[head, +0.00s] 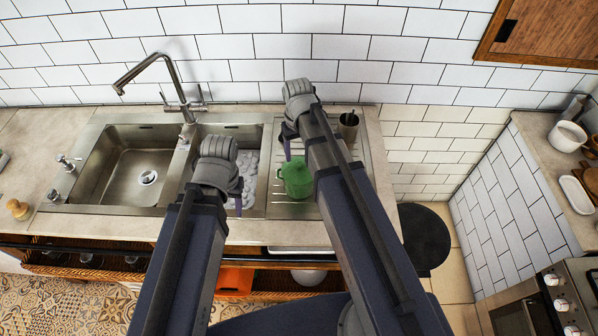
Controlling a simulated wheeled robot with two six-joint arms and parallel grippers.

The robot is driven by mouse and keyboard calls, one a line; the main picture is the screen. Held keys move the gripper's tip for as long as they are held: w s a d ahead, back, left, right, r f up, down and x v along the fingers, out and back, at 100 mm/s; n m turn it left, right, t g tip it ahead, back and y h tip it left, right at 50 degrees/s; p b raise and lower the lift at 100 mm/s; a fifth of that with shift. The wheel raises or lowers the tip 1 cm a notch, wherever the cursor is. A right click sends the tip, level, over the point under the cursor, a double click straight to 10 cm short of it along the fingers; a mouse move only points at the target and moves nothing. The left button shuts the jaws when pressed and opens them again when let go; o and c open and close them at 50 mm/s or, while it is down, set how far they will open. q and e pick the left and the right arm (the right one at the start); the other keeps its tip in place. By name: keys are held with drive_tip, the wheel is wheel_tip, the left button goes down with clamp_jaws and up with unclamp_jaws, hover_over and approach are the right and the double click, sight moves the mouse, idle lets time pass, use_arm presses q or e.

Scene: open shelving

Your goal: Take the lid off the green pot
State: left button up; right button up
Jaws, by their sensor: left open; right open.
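The green pot (297,178) stands on the ridged drainboard to the right of the sink. Its right side is partly hidden by my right arm, and I cannot make out the edge of its lid. My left gripper (240,198) is open over the right sink basin, left of the pot and apart from it. My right gripper (287,143) is open just behind the pot, above the drainboard. Most of its fingers are hidden by the wrist.
A steel sink (130,165) with a tall faucet (172,85) lies to the left. A dark metal cup (348,124) stands right of my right arm. A tiled wall rises behind the counter. A round black stool (425,238) stands at the right.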

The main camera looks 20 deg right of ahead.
sight(299, 163)
drive_tip(key=shift+f, duration=0.1)
drive_tip(key=f+b, duration=0.5)
drive_tip(key=shift+w+d+f, duration=0.1)
drive_tip(key=shift+w+d, duration=0.15)
drive_tip(key=shift+c, duration=0.4)
clamp_jaws()
